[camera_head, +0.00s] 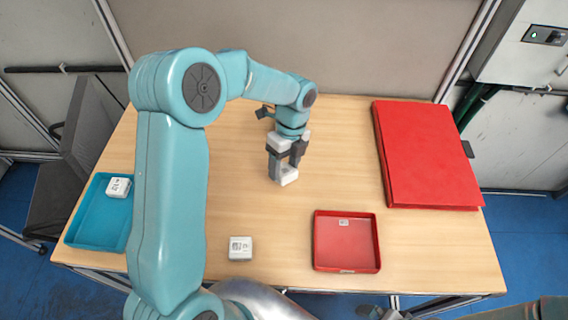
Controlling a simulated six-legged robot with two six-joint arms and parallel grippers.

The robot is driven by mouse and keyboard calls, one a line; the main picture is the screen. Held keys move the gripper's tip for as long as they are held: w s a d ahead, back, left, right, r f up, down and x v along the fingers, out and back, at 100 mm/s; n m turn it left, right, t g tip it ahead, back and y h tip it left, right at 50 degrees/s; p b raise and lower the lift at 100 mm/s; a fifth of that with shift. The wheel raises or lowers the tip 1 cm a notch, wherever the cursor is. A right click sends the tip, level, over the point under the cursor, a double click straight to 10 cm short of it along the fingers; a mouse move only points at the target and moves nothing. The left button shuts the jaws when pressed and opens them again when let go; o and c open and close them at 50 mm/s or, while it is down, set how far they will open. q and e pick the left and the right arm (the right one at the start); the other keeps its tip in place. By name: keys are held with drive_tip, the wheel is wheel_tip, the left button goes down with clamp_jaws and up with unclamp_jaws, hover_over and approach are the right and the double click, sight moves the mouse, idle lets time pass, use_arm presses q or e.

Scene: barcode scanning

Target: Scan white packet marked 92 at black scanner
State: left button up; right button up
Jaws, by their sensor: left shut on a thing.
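My left gripper (284,175) reaches in over the middle of the table and points down. It is shut on a white packet (290,177), seen low between its fingers; no number can be read on it. A second white packet (240,248) with a dark printed label lies on the table near the front edge. A third white packet (118,187) with a printed label lies in the blue tray (85,240) at the left. I cannot clearly make out a black scanner. My right gripper is not in view.
An open red tray (375,262) with a small white label inside stands at the front right. A large flat red object (425,155) lies at the back right. The wooden table (330,130) is bare between it and my left gripper.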

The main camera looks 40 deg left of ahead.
use_arm(q)
drive_tip(key=shift+w, duration=0.6)
drive_tip(key=shift+s, duration=0.15)
drive_tip(key=w+f, duration=0.1)
drive_tip(key=w+a+f, duration=0.1)
drive_tip(key=w+f, duration=0.1)
drive_tip(key=shift+a+f, duration=0.15)
drive_tip(key=shift+a, duration=0.2)
drive_tip(key=shift+w+a+f, duration=0.3)
drive_tip(key=shift+w+f, duration=0.1)
drive_tip(key=shift+f, duration=0.2)
drive_tip(key=shift+w+a+f, duration=0.2)
drive_tip(key=shift+w+f, duration=0.15)
drive_tip(key=shift+s+d+r, duration=0.1)
drive_tip(key=shift+s+r, duration=0.05)
drive_tip(key=shift+s, duration=0.05)
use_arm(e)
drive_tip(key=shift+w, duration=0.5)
